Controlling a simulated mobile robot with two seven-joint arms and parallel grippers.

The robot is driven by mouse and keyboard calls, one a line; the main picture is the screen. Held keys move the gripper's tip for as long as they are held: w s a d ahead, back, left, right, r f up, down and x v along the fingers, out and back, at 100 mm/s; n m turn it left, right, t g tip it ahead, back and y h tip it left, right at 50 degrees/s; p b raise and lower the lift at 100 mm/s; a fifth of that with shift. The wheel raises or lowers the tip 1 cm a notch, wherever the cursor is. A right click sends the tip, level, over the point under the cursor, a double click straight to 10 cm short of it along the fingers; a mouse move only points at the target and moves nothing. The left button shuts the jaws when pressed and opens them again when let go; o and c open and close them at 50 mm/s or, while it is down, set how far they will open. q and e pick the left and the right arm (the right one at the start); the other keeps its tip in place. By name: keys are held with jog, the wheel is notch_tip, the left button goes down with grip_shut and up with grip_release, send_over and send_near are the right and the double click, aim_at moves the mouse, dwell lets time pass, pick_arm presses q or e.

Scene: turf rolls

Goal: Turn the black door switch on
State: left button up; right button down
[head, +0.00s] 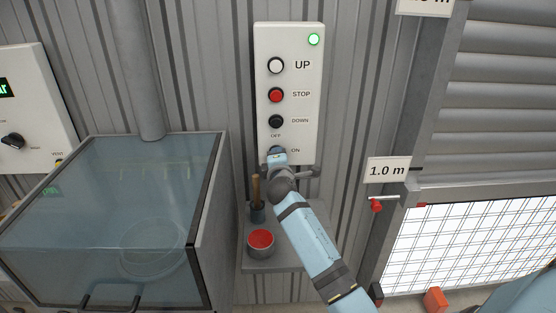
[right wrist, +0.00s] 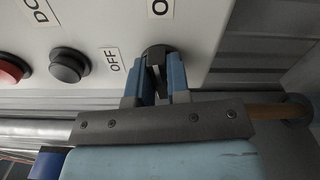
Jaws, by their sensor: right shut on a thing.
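The black door switch (right wrist: 157,54) is a round rotary knob at the bottom of the white control panel (head: 289,48). In the right wrist view its raised grip lies between the two blue fingers of my right gripper (right wrist: 157,85), which is shut on it. The grip runs in line with the ON label, and the OFF label (right wrist: 113,60) is to its left. Which end is the pointer is hidden. In the head view my right gripper (head: 276,158) covers most of the switch, below OFF and left of ON. My left gripper is out of view.
Above the switch are black DOWN (head: 276,121), red STOP (head: 276,95) and white UP (head: 276,65) buttons. A green lamp (head: 314,39) is lit. A shelf below holds a red-topped pot (head: 261,240) and a wooden handle (head: 256,190). A glass-lidded box (head: 110,190) stands left.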

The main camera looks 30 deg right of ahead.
jog(key=shift+f+m+b, duration=0.1)
jog(key=shift+m+b, duration=0.2)
jog(key=shift+m, duration=0.6)
jog(key=c, duration=1.1)
grip_release()
jog(key=b+v, duration=0.1)
jog(key=v, duration=1.2)
jog(key=shift+s+a, duration=0.15)
jog(key=shift+s, duration=0.25)
